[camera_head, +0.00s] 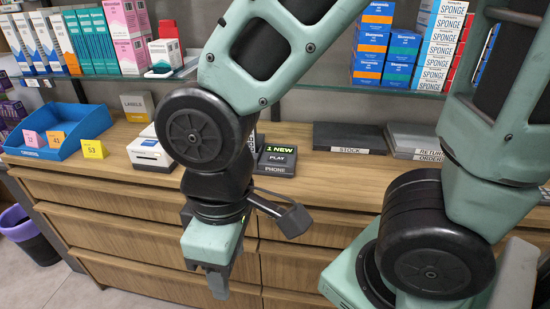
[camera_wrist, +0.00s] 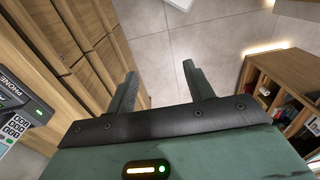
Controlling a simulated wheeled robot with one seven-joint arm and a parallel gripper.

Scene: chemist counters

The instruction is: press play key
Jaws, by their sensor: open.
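A dark answering machine (camera_head: 261,169) labelled PHONE stands on the wooden counter, just right of my wrist in the head view. Its green display (camera_head: 279,142) reads "1 NEW". The dark play key (camera_head: 281,158), marked PLAY, shows below the display. My forearm and wrist hide the machine's left part. My gripper (camera_head: 218,285) hangs in front of the drawers, below the counter edge and apart from the machine. In the wrist view my gripper (camera_wrist: 157,78) is open and empty, its fingers over the floor. The machine (camera_wrist: 36,104) is partly in that view at the left edge.
A blue tray (camera_head: 60,145), number cards and a white printer (camera_head: 150,152) stand left on the counter. A dark STOCK tray (camera_head: 348,137) and a grey returns tray (camera_head: 412,142) lie right. Shelves with boxes hang above. A purple bin (camera_head: 30,235) stands on the floor.

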